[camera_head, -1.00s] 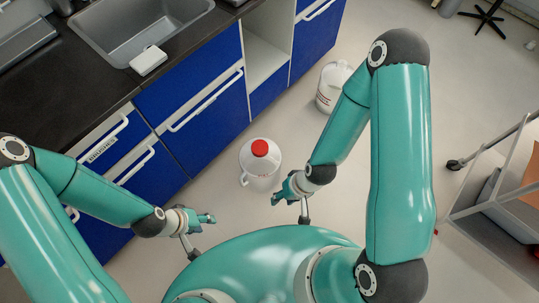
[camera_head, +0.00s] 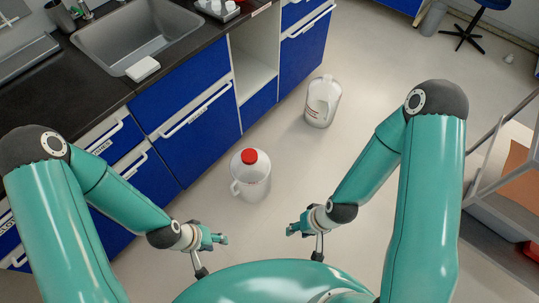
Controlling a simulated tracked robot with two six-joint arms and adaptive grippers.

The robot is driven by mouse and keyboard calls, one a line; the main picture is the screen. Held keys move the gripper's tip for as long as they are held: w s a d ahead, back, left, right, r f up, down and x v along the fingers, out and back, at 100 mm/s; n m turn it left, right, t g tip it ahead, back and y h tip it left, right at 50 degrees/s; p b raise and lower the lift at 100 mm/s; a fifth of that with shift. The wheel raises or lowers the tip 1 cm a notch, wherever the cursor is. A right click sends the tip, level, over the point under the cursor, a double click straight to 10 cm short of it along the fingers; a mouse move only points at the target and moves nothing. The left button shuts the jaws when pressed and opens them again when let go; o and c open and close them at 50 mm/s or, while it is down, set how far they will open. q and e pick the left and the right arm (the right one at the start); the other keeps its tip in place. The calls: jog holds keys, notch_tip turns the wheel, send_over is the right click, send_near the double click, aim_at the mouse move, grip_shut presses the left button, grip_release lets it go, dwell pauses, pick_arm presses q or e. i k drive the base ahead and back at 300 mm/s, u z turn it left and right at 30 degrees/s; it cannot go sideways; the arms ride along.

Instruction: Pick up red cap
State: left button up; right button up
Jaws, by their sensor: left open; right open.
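The red cap (camera_head: 250,156) sits on top of a white translucent jug (camera_head: 252,182) standing upright on the floor in front of the blue cabinets. My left gripper (camera_head: 212,256) is open and empty, below and to the left of the jug in the picture. My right gripper (camera_head: 305,243) is open and empty, below and to the right of the jug. Neither gripper touches the jug or the cap.
A second white jug (camera_head: 322,101) stands on the floor farther back. Blue cabinets (camera_head: 195,130) with a dark counter (camera_head: 60,100) and sink (camera_head: 135,40) run along the left. A shelf cart (camera_head: 500,185) stands at the right. The floor between is open.

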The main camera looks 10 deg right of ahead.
aim_at(249, 156)
jog(key=z, duration=0.35)
jog(key=i, duration=1)
